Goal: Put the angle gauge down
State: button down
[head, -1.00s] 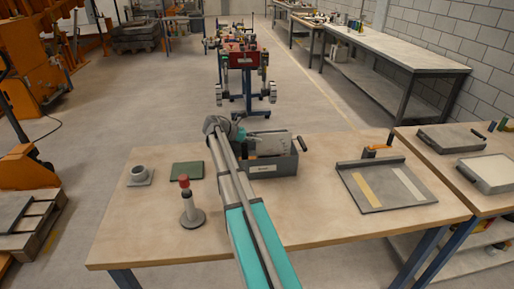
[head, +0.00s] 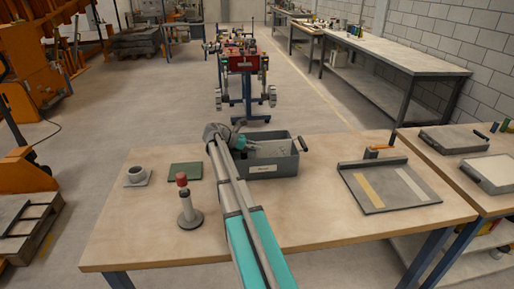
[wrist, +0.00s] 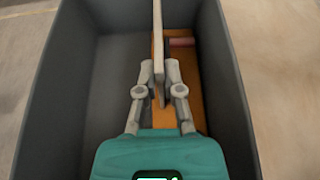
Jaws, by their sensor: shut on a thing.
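My gripper (wrist: 159,82) points down into a grey open box (head: 272,168) on the bench and is shut on a thin pale plate, which I take to be the angle gauge (wrist: 158,40). In the wrist view the plate stands on edge between the fingertips, inside the box walls. In the head view my gripper (head: 240,143) hides part of the box. The gauge's lower edge is hidden.
Left of the box are a green mat (head: 186,171), a grey ring on a plate (head: 137,176) and a red-topped post (head: 187,205). A grey tray (head: 388,187) lies to the right. Bare bench lies between box and tray.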

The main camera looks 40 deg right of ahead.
jog(key=shift+f, duration=0.1)
jog(key=c, duration=0.8)
grip_release()
jog(key=shift+p+v, duration=2.3)
jog(key=shift+v, duration=3.75)
